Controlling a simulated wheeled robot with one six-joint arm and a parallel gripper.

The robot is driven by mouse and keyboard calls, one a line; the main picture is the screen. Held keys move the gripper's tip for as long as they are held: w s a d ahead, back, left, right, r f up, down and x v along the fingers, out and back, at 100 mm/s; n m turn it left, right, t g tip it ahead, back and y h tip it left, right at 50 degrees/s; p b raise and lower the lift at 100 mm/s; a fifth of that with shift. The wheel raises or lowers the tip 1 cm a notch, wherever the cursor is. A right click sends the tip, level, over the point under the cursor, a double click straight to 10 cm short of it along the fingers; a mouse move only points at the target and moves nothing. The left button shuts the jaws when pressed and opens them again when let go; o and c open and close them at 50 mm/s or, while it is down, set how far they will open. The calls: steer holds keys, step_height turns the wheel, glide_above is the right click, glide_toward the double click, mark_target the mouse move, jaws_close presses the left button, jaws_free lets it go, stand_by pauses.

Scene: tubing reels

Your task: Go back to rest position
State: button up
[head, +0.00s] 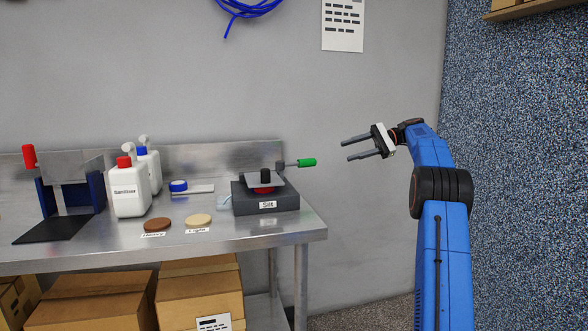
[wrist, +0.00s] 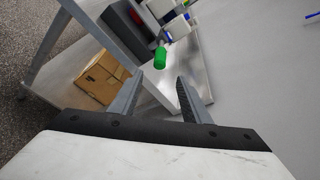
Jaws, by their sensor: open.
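My gripper (head: 345,149) is open and empty in the head view, held in the air to the right of the steel table (head: 312,232). Its two fingers point left, toward the green-handled device marked "Slit" (head: 265,198). The green handle (head: 306,162) sticks out to the right of that device, apart from the fingertips. In the wrist view my gripper (wrist: 158,90) shows both fingers spread with nothing held between them. The green handle (wrist: 160,58) appears beyond the fingertips there.
On the table stand white bottles (head: 130,190), a brown disc (head: 157,225), a tan disc (head: 198,220) and a red-handled device (head: 29,156). Cardboard boxes (head: 200,296) sit below. A blue speckled wall (head: 520,180) is close at my arm's right. Blue tubing (head: 248,8) hangs above.

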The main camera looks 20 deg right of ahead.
steer(key=s+a+n+h, duration=0.15)
steer(key=s+a, duration=0.35)
steer(key=a, duration=0.5)
steer(key=s+a+h, duration=0.3)
steer(key=s+a, duration=0.3)
steer(key=a, duration=0.3)
steer(key=s+a+f+n+h, duration=0.15)
steer(key=s+a+f, duration=0.25)
steer(key=s, duration=0.4)
steer(key=s+a+f+n+h, duration=0.1)
steer(key=s+a+f+h, duration=0.3)
steer(key=s, duration=0.4)
steer(key=s+f+n+h, duration=0.2)
steer(key=s+f+n, duration=0.1)
steer(key=s+f, duration=0.7)
steer(key=s+f+n+t+h, duration=0.1)
steer(key=s+f+n, duration=0.3)
steer(key=s+f, duration=0.7)
steer(key=s+h, duration=0.1)
steer(key=s, duration=0.4)
steer(key=shift+s, duration=0.25)
